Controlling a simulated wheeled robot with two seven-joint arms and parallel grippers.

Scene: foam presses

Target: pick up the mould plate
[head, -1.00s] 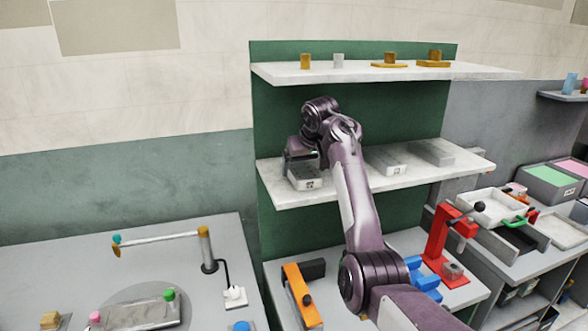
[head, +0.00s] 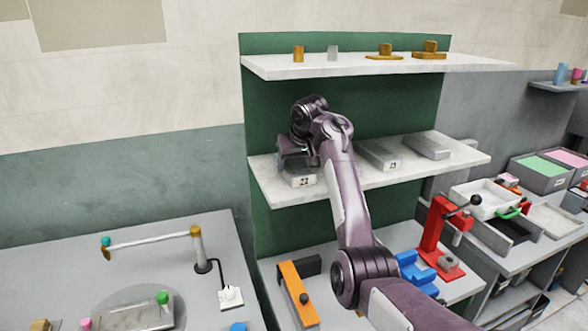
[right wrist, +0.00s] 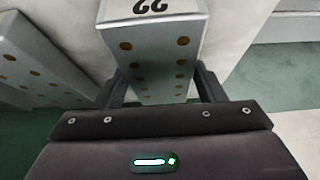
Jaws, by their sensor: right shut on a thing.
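The mould plate is a grey block marked 22 (head: 299,181) at the left end of the middle shelf. In the right wrist view, its dotted face (right wrist: 153,60) lies between the two fingers. My right gripper (head: 291,157) is at the plate from above and behind its marked end, shut on it. The plate appears to be at shelf level; I cannot tell whether it touches the shelf. The gripper and wrist hide its rear part. My left gripper is not in view.
Two similar grey plates, one here (head: 380,156) and one further right (head: 428,147), lie on the middle shelf (head: 350,181). The upper shelf (head: 350,68) holds small brass and grey pieces. A red press (head: 436,232) and an orange-topped tool (head: 298,294) stand below.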

